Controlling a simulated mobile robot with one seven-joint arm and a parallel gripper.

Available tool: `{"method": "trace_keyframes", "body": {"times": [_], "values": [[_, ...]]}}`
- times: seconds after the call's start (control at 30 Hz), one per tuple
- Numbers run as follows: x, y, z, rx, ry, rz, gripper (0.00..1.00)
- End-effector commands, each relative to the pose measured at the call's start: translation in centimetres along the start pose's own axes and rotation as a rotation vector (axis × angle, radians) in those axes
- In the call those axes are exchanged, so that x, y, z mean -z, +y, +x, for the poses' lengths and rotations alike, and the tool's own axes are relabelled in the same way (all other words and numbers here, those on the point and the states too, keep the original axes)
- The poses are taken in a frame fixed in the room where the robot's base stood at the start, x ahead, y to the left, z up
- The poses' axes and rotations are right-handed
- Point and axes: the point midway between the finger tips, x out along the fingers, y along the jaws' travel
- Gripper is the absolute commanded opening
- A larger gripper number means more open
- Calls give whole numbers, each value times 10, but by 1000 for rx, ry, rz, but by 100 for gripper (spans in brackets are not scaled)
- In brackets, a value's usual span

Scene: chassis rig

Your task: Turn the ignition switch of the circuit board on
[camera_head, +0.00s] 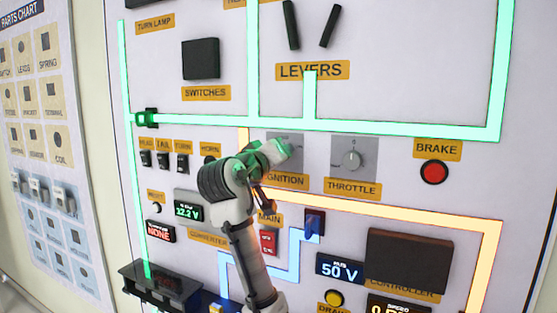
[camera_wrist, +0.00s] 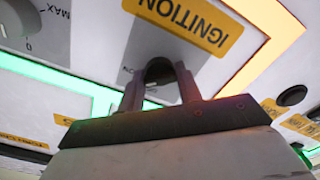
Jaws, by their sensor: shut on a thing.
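The ignition switch sits on a grey plate above the yellow IGNITION label (camera_head: 288,181) on the upright circuit board (camera_head: 400,100). In the head view my gripper (camera_head: 272,155) covers most of the plate and hides the knob. In the wrist view the label (camera_wrist: 183,20) appears upside down, and the dark ignition knob (camera_wrist: 159,72) stands between the two fingers of my gripper (camera_wrist: 160,88). The fingers are shut on the knob. The knob's exact angle is hard to tell.
The throttle knob (camera_head: 352,158) is just right of the ignition plate, with the red brake button (camera_head: 434,173) beyond it. A red main switch (camera_head: 268,242) is below. Small switches (camera_head: 163,159) are to the left. Levers (camera_head: 291,25) are above.

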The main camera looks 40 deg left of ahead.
Motion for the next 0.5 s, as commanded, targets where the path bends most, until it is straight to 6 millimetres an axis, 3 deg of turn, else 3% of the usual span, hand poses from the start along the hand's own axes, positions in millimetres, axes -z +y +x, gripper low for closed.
{"method": "trace_keyframes", "body": {"times": [0.5], "values": [[0, -1, 0, 1, 0, 155, 12]]}}
